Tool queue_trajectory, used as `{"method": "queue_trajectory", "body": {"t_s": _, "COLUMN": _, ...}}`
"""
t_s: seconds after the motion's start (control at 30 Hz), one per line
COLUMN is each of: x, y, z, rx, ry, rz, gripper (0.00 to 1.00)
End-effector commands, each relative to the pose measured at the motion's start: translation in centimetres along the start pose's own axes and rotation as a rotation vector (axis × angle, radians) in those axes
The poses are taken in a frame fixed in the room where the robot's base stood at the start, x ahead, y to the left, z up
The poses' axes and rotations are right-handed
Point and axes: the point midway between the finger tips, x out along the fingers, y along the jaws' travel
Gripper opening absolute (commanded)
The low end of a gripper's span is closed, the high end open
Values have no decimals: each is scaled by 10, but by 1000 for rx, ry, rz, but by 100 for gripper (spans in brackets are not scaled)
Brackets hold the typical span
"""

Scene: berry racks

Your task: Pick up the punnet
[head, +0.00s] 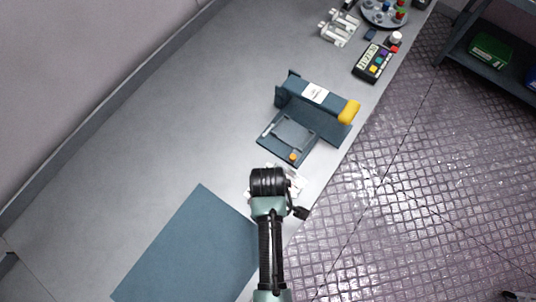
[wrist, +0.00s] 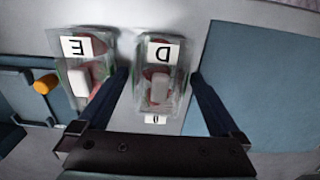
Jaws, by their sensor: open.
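In the wrist view two clear punnets with pale pink contents stand side by side. One punnet (wrist: 159,85) has a white card marked D, and the other punnet (wrist: 87,75) has a card marked E to its left. My gripper (wrist: 160,76) is open, with one dark finger on each side of the D punnet. The left finger lies in the gap between the two punnets. I cannot tell whether either finger touches. In the head view my arm and gripper hide most of the punnets, and only pale bits show beside the wrist.
A blue mat (head: 190,250) lies on the grey bench, left of my arm. A blue device (head: 305,98) with a yellow handle stands beyond my gripper. A keypad (head: 375,62) and a round tray (head: 385,12) are farther along. The bench's left side is clear.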

Motion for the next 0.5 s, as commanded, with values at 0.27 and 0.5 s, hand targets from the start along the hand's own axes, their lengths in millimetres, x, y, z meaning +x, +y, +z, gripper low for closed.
{"method": "queue_trajectory", "body": {"t_s": 0.27, "x": 2, "y": 0, "z": 0, "rx": 0, "ry": 0, "rz": 0, "gripper": 96}}
{"method": "queue_trajectory", "body": {"t_s": 0.5, "x": 2, "y": 0, "z": 0, "rx": 0, "ry": 0, "rz": 0, "gripper": 53}}
